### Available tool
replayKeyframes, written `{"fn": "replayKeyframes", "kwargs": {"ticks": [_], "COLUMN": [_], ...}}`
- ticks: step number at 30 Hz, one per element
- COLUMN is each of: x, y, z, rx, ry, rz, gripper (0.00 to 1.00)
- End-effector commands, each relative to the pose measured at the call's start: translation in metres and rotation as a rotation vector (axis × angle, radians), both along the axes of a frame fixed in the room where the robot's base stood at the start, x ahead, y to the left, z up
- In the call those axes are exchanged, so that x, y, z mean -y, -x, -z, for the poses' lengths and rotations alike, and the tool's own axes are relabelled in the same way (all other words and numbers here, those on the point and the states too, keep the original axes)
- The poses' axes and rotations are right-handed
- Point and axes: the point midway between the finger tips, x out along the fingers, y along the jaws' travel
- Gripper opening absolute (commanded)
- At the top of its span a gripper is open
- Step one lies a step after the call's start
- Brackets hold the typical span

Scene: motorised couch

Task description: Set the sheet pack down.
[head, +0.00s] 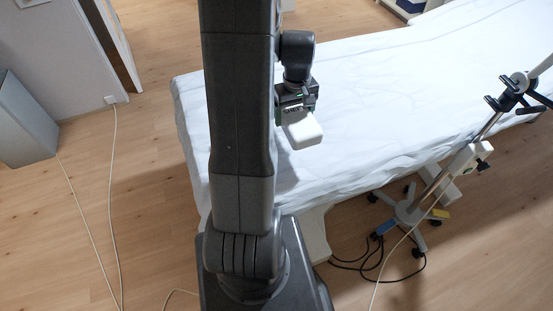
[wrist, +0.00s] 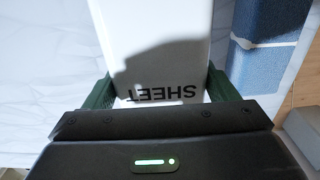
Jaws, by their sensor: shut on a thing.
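The sheet pack (head: 303,131) is a white block with rounded edges. In the wrist view the sheet pack (wrist: 155,45) shows dark lettering reading SHEET, upside down. My gripper (head: 290,112) is shut on it, with a green finger at each side; the gripper also shows in the wrist view (wrist: 165,92). The pack is over the near left part of the couch (head: 385,95), which has a white sheet over it. I cannot tell whether the pack touches the couch or is a little above it. My arm hides part of the couch's left end.
A wheeled stand (head: 408,212) with a pole and cables is at the couch's right near side. A grey bin (head: 22,120) stands at the left by the wall. Cables lie on the wooden floor (head: 145,190). The couch top right of the pack is clear.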

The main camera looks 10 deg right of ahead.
Motion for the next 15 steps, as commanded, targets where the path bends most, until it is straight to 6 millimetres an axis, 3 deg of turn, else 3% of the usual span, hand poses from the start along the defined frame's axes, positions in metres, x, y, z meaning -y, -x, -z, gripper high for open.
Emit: {"fn": "replayKeyframes", "kwargs": {"ticks": [5, 15], "x": [0.007, 0.007], "y": [0.002, 0.003], "z": [0.012, 0.059], "rx": [-0.001, -0.001], "ry": [0.0, 0.0], "rz": [-0.012, -0.013], "gripper": [0.51, 0.51]}}
